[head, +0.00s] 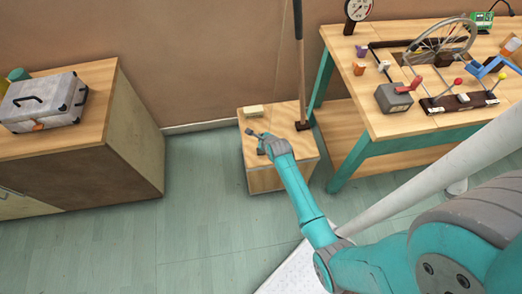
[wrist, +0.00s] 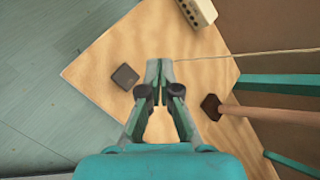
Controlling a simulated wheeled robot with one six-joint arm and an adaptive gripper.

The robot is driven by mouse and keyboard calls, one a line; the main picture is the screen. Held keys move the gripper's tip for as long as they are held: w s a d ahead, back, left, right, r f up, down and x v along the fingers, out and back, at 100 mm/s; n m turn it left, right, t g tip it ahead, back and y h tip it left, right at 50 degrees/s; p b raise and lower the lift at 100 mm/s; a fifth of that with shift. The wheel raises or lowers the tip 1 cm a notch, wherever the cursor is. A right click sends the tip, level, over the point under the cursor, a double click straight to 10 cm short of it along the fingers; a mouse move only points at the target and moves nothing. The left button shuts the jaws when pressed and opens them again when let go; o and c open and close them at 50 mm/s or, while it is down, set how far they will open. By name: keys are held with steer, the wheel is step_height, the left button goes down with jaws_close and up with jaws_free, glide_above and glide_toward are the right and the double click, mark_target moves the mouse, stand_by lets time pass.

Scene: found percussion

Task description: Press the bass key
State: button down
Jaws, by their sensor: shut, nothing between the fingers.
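A small dark square pad (wrist: 125,76) lies on the pale wooden top of a low box (wrist: 205,75); it may be the bass key, but I see no label on it. My gripper (wrist: 158,66) is shut and empty above the box top, with its fingertips to the right of the pad and apart from it in the picture. In the head view my gripper (head: 256,136) hangs over the left part of the low box (head: 310,146) and partly hides its top. I cannot tell the height of the fingertips above it.
A long stick (head: 299,65) rises from a dark foot (wrist: 210,106) on the box. A thin string runs nearby. A cream block (wrist: 197,12) sits at the far edge. A workbench (head: 400,130) with a wheel contraption stands right, a cabinet (head: 135,140) left.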

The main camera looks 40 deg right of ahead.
mark_target(261, 151)
steer(key=shift+f, duration=0.15)
steer(key=shift+f, duration=4.25)
steer(key=shift+f, duration=0.95)
steer(key=shift+r, duration=0.95)
steer(key=shift+r, duration=0.1)
steer(key=shift+r, duration=2.4)
steer(key=shift+a, duration=0.1)
